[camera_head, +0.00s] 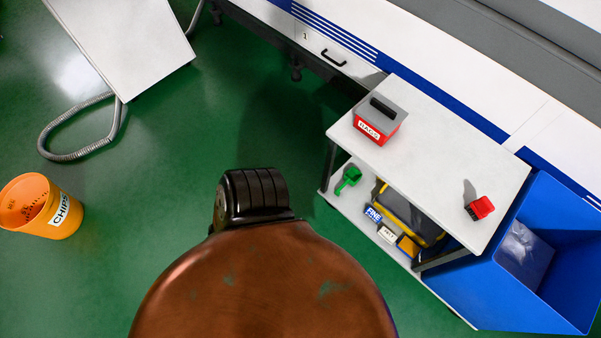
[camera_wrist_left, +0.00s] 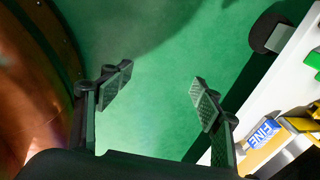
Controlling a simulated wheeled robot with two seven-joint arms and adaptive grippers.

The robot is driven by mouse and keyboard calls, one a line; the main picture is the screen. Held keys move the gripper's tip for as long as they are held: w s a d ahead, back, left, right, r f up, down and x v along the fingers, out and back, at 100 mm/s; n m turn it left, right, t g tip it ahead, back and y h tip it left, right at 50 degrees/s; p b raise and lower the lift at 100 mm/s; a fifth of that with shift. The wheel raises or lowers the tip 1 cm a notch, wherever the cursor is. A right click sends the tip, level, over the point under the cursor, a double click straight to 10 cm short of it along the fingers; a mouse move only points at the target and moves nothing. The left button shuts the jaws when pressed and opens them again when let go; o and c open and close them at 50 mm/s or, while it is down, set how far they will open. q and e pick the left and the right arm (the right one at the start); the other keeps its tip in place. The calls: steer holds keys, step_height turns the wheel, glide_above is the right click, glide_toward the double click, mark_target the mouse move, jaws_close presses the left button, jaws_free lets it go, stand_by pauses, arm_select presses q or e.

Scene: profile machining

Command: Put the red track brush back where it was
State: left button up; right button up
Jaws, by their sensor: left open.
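A small red block-like item (camera_head: 481,207), which looks like the red track brush, sits on the white top of the cart (camera_head: 440,170), near its right end. A grey patch shows beside it; I cannot tell whether that is part of it or its shadow. My left gripper (camera_wrist_left: 163,80) is open and empty in the left wrist view, over the green floor and left of the cart's lower shelf. The red item does not show in that view. My left gripper does not show in the head view, and my right gripper is in neither view.
A red RAGS box (camera_head: 372,125) stands on the cart top. The lower shelf holds a green item (camera_head: 348,178), a blue FINE box (camera_head: 373,214) and a yellow-edged dark case. A blue bin (camera_head: 480,285) adjoins the cart's right side. An orange CHIPS bucket (camera_head: 38,210) stands far left.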

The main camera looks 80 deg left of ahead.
arm_select(q)
steer(key=s+a+f+n+g+h, duration=0.1)
steer(key=s+f+n+g, duration=0.3)
steer(key=s, duration=0.7)
steer(key=s+a+f+n, duration=0.15)
steer(key=s+n, duration=0.35)
steer(key=s, duration=0.5)
step_height(320, 180, up, 10)
steer(key=w+t+p, duration=0.1)
steer(key=p, duration=1)
steer(key=shift+w+d+f, duration=0.2)
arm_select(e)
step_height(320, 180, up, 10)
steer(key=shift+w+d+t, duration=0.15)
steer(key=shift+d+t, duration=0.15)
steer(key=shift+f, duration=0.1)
